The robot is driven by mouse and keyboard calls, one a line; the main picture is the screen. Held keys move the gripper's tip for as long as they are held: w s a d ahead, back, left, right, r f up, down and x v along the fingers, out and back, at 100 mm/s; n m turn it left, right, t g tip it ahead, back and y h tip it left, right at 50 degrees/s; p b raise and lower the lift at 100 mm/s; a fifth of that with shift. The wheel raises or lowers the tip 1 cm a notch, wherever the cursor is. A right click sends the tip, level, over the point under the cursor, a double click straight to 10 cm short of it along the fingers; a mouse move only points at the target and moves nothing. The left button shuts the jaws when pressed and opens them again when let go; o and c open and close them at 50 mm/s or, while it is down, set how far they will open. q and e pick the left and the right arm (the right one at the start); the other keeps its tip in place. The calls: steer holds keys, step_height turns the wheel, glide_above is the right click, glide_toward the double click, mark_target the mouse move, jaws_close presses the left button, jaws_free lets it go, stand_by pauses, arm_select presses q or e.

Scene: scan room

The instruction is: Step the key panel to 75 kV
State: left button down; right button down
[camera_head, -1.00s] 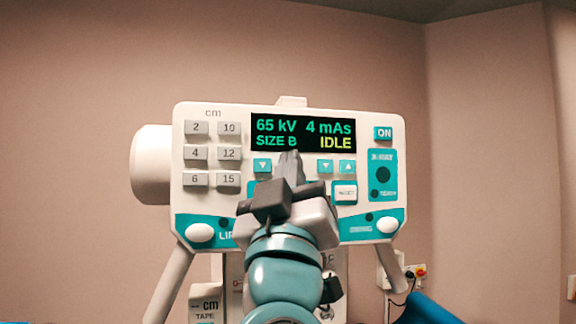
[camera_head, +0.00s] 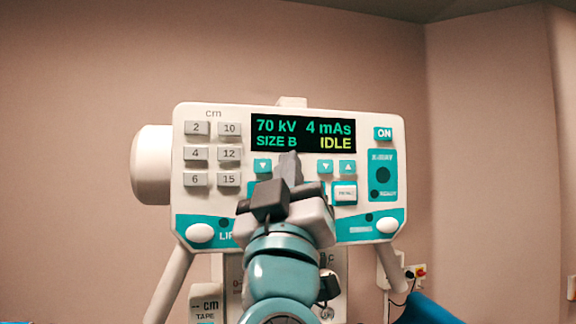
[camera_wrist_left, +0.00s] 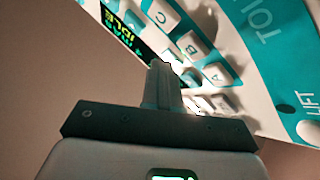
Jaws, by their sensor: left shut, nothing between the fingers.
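The key panel (camera_head: 210,112) is a white and teal box facing me in the head view. Its dark display (camera_head: 303,133) reads 70 kV, 4 mAs, SIZE B, IDLE. A down key (camera_head: 263,166) shows left of my gripper, and a down key (camera_head: 325,167) and an up key (camera_head: 348,167) show right of it. My left gripper (camera_head: 289,160) is shut and empty, its tips just below the display and hiding the key behind them. In the left wrist view its fingers (camera_wrist_left: 162,72) reach the panel face (camera_wrist_left: 262,100); contact cannot be told. My right gripper is not in view.
Grey cm keys (camera_head: 212,154) sit at the panel's left. The ON key (camera_head: 383,133) and a teal X-ray key block (camera_head: 383,175) sit at its right. A white cylinder (camera_head: 152,165) projects on the left. A wall box with a red knob (camera_head: 420,271) is at lower right.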

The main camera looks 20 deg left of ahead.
arm_select(q)
steer(key=shift+s, duration=0.1)
steer(key=shift+s+d, duration=0.45)
steer(key=shift+s, duration=0.15)
steer(key=shift+s+d+b, duration=0.2)
steer(key=shift+s+d, duration=0.5)
steer(key=shift+s, duration=0.35)
steer(key=shift+s+d+b, duration=0.2)
steer(key=shift+s+d, duration=0.5)
steer(key=shift+s, duration=0.3)
stand_by(1.2)
